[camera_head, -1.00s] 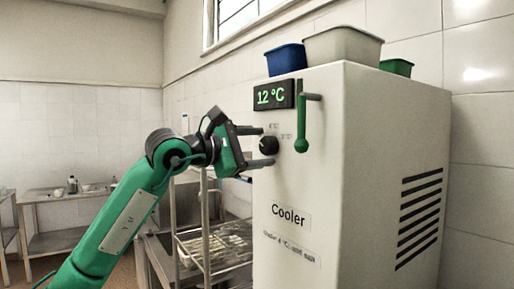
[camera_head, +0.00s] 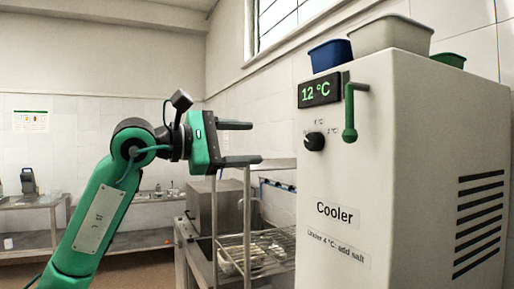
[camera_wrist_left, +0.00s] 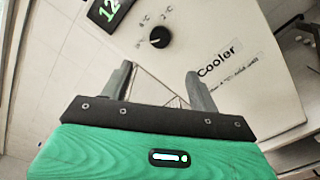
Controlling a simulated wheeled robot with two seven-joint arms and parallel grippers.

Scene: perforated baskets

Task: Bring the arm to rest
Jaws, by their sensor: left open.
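My left gripper (camera_head: 240,142) is open and empty, left of the cooler's front and apart from it. Its two dark fingers point right toward the cooler, and they also show in the left wrist view (camera_wrist_left: 160,82). The white cooler (camera_head: 375,225) stands at the right. Its display (camera_head: 320,91) reads 12 °C. A black dial knob (camera_head: 314,141) sits below the display, and it also shows in the left wrist view (camera_wrist_left: 159,37). A green-tipped handle (camera_head: 349,110) hangs right of the display. My right gripper is not in view.
Blue (camera_head: 330,55), grey (camera_head: 391,36) and green (camera_head: 449,60) bins stand on top of the cooler. A wire rack (camera_head: 262,252) and steel counters stand behind and below my left arm. The space between gripper and cooler is free.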

